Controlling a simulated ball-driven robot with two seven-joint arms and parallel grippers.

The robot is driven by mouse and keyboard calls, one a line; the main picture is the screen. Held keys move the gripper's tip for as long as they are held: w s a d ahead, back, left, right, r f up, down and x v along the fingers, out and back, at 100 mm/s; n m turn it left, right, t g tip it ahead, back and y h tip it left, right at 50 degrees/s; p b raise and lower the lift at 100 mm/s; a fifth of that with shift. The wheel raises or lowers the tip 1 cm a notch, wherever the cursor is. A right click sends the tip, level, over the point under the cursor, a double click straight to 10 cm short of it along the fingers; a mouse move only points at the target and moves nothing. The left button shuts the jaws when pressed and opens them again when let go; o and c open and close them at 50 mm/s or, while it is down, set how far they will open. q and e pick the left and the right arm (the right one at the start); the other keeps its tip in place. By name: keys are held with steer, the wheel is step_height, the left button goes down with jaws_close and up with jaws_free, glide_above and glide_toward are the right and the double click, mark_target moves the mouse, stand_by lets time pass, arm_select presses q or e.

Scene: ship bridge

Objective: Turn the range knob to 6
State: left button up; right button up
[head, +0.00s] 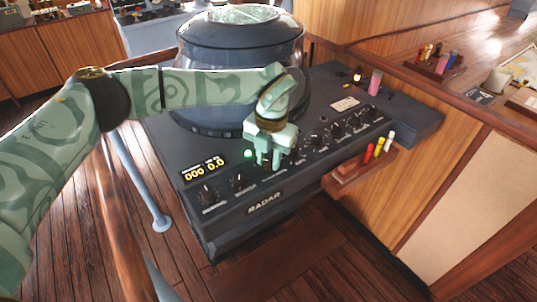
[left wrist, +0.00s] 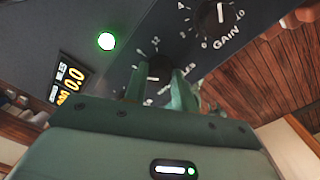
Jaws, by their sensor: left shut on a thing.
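The radar console (head: 225,205) has a row of black knobs along its sloped front panel. My left gripper (head: 268,160) reaches down onto this row from above, and its fingers hide most of the knob there. In the left wrist view, a dark knob (left wrist: 157,70) with a ring of numbers, including 12, sits between the two fingers of my left gripper (left wrist: 160,82), which is shut on it. Its label is partly covered, so I cannot read it fully or see clearly where the pointer stands. My right gripper is not in view.
The yellow display (head: 205,169) reads 000 and 0.0. A green lamp (head: 248,153) is lit beside the gripper. The GAIN knob (left wrist: 214,18) is the neighbouring knob. A rack of coloured markers (head: 358,173) stands right of the console.

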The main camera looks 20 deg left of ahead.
mark_target(270, 162)
arm_select(q)
steer(key=m+p, duration=0.2)
steer(key=m, duration=0.1)
steer(key=shift+r, duration=0.2)
steer(key=shift+f+m+p, duration=0.1)
steer(key=shift+m+p, duration=0.85)
steer(key=shift+m, duration=1.15)
steer(key=o, duration=1)
steer(key=r, duration=0.5)
steer(key=r+p, duration=0.1)
steer(key=r, duration=1)
steer(key=shift+s+d+r, duration=0.1)
steer(key=shift+s+d, duration=0.15)
